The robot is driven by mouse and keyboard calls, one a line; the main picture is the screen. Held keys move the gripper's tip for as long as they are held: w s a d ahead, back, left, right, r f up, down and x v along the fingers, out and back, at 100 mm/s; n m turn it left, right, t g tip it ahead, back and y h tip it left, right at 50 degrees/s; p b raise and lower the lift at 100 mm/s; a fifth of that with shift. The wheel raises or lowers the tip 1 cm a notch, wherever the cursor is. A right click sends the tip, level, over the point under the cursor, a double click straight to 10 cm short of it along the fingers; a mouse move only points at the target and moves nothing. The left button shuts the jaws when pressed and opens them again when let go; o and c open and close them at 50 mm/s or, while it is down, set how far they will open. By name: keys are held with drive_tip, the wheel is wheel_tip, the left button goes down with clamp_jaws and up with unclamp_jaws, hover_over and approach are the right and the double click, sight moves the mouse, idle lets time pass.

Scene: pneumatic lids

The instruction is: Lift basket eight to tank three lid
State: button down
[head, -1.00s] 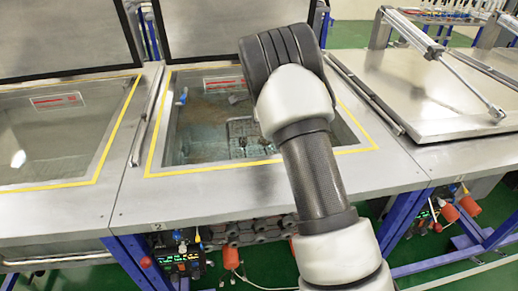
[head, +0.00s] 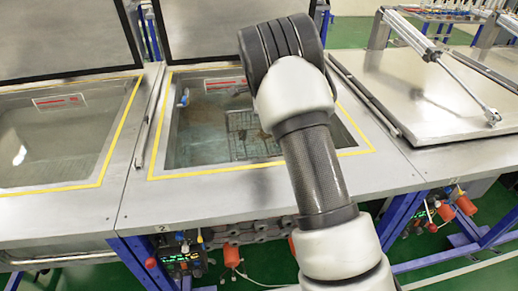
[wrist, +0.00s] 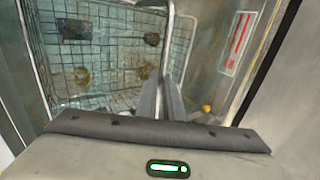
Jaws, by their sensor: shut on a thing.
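The right-hand tank has a flat steel lid (head: 420,95), which is down, with a cylinder rod on top. I cannot read a number on the basket.
The middle tank's yellow-edged rim (head: 230,171) surrounds the opening, and its raised lid (head: 240,30) stands behind. A left tank (head: 60,125) is also open. A red-and-white label (wrist: 237,40) is on the tank wall close to the right of the basket.

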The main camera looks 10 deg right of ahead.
wheel_tip(320, 180, up, 19)
drive_tip(key=p, duration=1)
drive_tip(key=shift+f+p, duration=0.15)
drive_tip(key=shift+p, duration=0.25)
drive_tip(key=shift+w, duration=0.1)
idle(4.1)
